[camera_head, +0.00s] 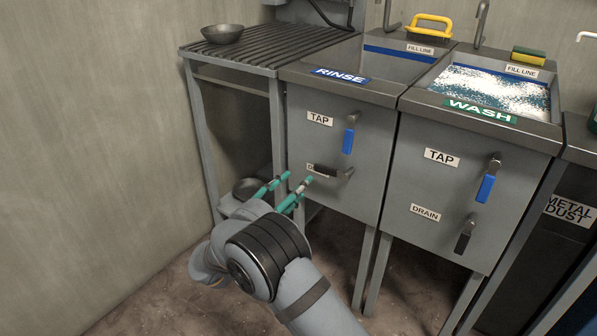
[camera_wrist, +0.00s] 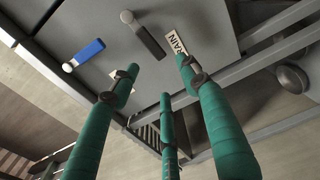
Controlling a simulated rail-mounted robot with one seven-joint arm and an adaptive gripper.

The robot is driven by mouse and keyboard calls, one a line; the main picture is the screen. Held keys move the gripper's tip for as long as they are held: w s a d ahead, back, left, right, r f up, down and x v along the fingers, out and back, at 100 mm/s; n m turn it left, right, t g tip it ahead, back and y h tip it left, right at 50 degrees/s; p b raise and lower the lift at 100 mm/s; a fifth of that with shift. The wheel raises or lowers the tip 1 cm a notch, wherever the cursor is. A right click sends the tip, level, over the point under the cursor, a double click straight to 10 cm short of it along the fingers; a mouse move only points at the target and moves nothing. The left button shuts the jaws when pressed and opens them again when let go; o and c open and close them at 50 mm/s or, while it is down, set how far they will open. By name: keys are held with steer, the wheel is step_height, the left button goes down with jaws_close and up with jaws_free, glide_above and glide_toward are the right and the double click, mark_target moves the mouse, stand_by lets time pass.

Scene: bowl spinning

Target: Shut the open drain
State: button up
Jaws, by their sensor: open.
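The rinse sink's black drain handle (camera_head: 327,172) lies near level across its DRAIN label, pointing left from its pivot. It also shows in the wrist view (camera_wrist: 150,42), beside the DRAIN label (camera_wrist: 178,44). The wash sink's black drain handle (camera_head: 464,237) hangs down to the right of its own DRAIN label (camera_head: 425,213). My gripper (camera_head: 296,182) has green fingers, spread open and empty, just left of the rinse drain handle. In the wrist view the fingers (camera_wrist: 160,79) point toward the panel, below the handle and apart from it.
Blue tap handles hang down on the rinse (camera_head: 348,140) and wash (camera_head: 487,187) panels. A slatted rack (camera_head: 265,48) with a bowl (camera_head: 222,34) stands left. Another bowl (camera_head: 248,187) sits on the lower shelf. Free floor lies below the sinks.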

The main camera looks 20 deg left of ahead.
mark_target(321, 168)
steer(key=shift+m+h, duration=0.4)
steer(key=shift+m, duration=0.2)
steer(key=b+x, duration=0.1)
steer(key=x, duration=0.2)
steer(key=d+b+x, duration=0.1)
steer(key=x, duration=0.3)
steer(key=b+x, duration=0.1)
steer(key=x, duration=0.2)
steer(key=shift+d+r, duration=0.15)
steer(key=shift+d, duration=0.05)
steer(key=shift+c, duration=0.4)
jaws_close()
